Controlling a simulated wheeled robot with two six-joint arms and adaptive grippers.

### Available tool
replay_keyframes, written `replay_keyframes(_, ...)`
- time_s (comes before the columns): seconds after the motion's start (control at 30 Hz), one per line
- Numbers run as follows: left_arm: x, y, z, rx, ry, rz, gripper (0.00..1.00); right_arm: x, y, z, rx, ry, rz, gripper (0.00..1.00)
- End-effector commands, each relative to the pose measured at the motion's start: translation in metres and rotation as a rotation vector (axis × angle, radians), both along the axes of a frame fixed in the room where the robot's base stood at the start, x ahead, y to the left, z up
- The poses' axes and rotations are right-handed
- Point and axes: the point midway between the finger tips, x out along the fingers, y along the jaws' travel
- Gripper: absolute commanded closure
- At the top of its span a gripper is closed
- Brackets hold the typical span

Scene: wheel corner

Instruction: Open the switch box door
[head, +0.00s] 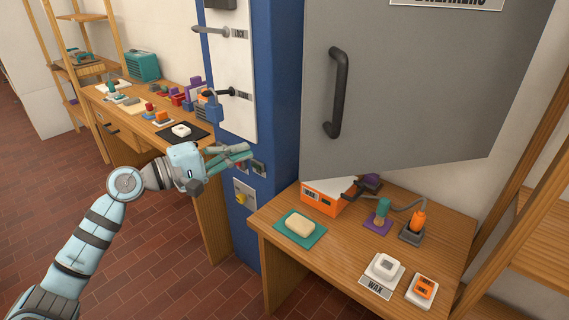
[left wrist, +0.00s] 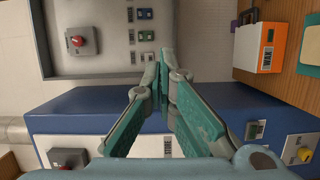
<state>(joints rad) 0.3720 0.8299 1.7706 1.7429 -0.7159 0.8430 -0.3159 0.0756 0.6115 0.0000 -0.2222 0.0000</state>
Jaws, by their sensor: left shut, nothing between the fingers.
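The large grey door (head: 415,90) with a sign reading BREAKERS fills the upper right of the head view. A dark vertical bar handle (head: 338,92) is on its left part. My right gripper is not in view.
The wooden bench (head: 345,290) below the door holds an orange box (head: 322,199), soap (head: 299,225) and plugs. Another bench (head: 130,130) with small items stands at the left. Tiled floor is clear between.

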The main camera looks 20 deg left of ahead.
Motion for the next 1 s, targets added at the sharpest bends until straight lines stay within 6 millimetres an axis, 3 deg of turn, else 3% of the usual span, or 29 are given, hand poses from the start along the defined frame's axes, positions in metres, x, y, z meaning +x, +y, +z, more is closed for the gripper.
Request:
replay_keyframes(0.1, -0.003, -0.012, 0.016, -0.027, -0.009, -0.043, 1.0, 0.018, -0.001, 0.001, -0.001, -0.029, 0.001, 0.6)
replay_keyframes(0.23, 0.011, -0.024, 0.019, -0.032, -0.009, -0.044, 1.0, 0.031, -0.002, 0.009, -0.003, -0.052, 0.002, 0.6)
replay_keyframes(0.6, 0.071, -0.077, 0.017, -0.03, -0.006, -0.044, 1.0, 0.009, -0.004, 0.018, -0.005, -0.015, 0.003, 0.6)
replay_keyframes(0.8, 0.043, -0.09, 0.016, -0.022, -0.006, -0.04, 1.0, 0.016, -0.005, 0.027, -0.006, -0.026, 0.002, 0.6)
replay_keyframes(1.0, 0.034, -0.094, 0.015, -0.024, -0.006, -0.04, 1.0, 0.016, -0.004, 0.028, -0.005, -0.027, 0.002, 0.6)
